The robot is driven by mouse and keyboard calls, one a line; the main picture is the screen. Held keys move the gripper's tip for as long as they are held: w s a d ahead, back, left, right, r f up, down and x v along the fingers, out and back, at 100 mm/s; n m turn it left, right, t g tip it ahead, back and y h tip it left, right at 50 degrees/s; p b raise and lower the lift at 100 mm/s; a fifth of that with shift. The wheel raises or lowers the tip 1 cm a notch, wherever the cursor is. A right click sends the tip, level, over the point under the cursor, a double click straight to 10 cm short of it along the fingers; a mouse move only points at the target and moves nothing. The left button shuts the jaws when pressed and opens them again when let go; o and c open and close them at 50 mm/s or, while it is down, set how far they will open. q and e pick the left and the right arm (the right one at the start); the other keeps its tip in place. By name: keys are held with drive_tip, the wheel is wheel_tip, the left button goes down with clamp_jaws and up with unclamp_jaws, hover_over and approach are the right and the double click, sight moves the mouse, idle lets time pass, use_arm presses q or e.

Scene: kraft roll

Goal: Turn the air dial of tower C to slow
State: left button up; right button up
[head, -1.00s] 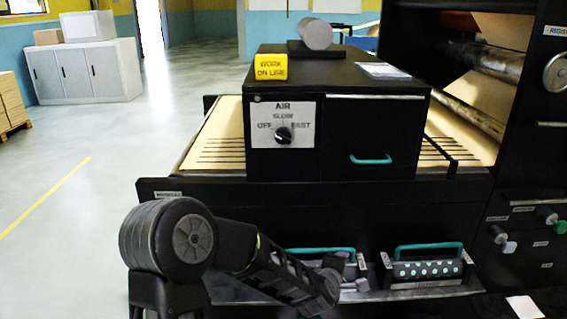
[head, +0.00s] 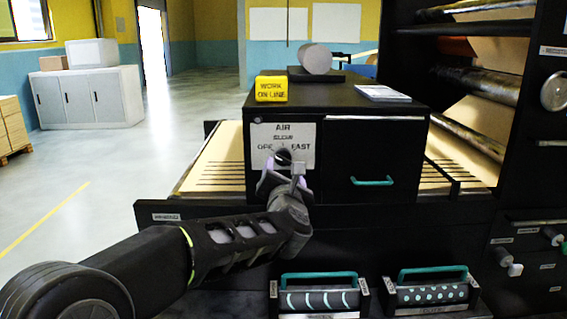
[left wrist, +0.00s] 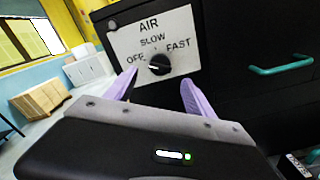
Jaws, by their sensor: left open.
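The air dial (head: 283,157) is a black round knob on a white plate (head: 264,135) marked OFF, SLOW and FAST, on the front of a black cabinet. The dial also shows in the left wrist view (left wrist: 160,64); a pale mark shows on its face, but its exact setting is hard to tell. My left gripper (head: 282,175) is open in front of the dial and partly covers it in the head view. In the left wrist view its two lilac fingers (left wrist: 158,82) point at the plate, one to each side below the dial. No tower letter is readable.
A teal handle (head: 372,181) is on the cabinet front, right of the dial. A yellow WORK ON LINE block (head: 271,88) sits on top. Two rollers with teal handles (head: 319,297) (head: 432,294) stand below. Open floor (head: 100,190) lies to the left.

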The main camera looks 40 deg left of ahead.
sight(284, 161)
use_arm(q)
drive_tip(key=p+x, duration=0.1)
drive_tip(key=x, duration=0.5)
drive_tip(key=shift+w+a, duration=0.25)
drive_tip(key=shift+c, duration=0.5)
clamp_jaws()
